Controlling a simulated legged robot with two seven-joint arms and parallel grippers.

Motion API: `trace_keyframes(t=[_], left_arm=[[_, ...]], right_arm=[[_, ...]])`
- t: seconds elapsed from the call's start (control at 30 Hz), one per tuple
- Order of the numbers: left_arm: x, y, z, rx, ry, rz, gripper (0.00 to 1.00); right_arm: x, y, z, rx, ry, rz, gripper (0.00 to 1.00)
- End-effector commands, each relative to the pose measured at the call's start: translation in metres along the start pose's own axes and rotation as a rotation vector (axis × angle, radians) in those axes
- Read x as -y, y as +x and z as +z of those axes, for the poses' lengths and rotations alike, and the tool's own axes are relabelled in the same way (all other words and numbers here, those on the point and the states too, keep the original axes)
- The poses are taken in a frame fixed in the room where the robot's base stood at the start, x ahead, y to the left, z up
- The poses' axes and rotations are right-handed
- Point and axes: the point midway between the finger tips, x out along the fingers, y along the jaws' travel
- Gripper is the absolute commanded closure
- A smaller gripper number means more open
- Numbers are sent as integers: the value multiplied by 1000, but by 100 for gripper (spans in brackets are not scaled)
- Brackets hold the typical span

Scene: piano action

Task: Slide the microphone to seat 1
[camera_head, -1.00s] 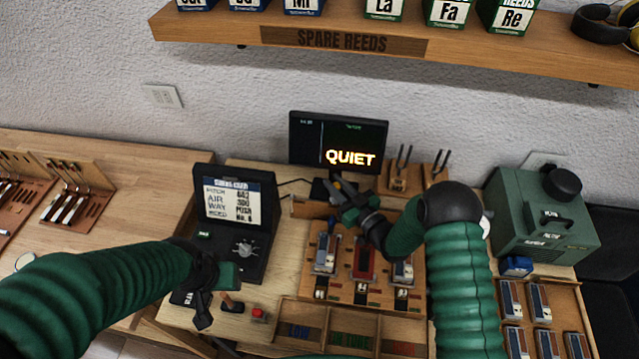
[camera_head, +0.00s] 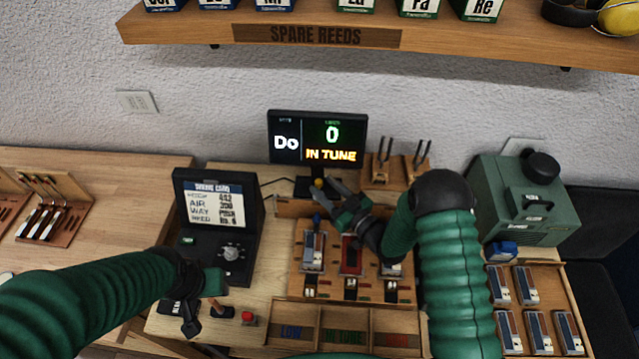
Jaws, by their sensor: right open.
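The reed board (camera_head: 287,285) stands in the middle of the bench with three seats in a row. Metal reed units sit in the left seat (camera_head: 312,250) and right seat; the middle seat (camera_head: 350,258) looks dark red. I cannot tell the microphone for sure; a small blue-topped piece (camera_head: 316,219) stands behind the left seat, and a yellow knob (camera_head: 318,184) shows beyond it. My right gripper (camera_head: 331,197) is open, its fingers pointing left above the board's back edge, close to both. My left gripper (camera_head: 190,322) hangs at the bench's front left, its jaws unclear.
The monitor (camera_head: 317,137) behind the board reads "Do 0 IN TUNE". A black control box (camera_head: 218,225) stands left, with a red button (camera_head: 248,317) in front. Tuning forks (camera_head: 383,160) and a green machine (camera_head: 520,205) are at the right. A labelled sorting tray (camera_head: 340,310) lies in front.

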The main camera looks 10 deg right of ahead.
Motion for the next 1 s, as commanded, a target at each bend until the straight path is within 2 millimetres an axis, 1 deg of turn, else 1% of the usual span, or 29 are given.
trace_keyframes(t=[0.03, 0.1, 0.23, 0.33, 0.77, 0.87, 0.9, 0.97, 1.0], left_arm=[[0, 6, 1, 0, 0, 0, 57], [0, 8, 2, 0, 0, 0, 57], [0, 11, 3, 0, 0, 0, 57], [0, 11, 3, 0, 0, 0, 57], [0, 10, 2, 0, 0, 0, 57], [0, 10, 2, 0, 0, 0, 57], [0, 10, 2, 0, 0, 0, 57], [0, 10, 2, 0, 0, 0, 57], [0, 10, 2, 0, 0, 0, 57]], right_arm=[[-1, -12, 4, 2, 1, 3, 57], [-1, -25, 3, 2, 0, 3, 57], [0, -42, 3, 3, 1, 1, 57], [0, -45, 2, 1, 0, 0, 57], [-2, -44, 0, 17, -6, 7, 57], [-12, -41, -3, 112, -31, 51, 57], [-19, -41, -4, 180, -42, 83, 57], [-30, -48, -6, 301, -53, 144, 57], [-38, -57, -8, 391, -52, 191, 57]])
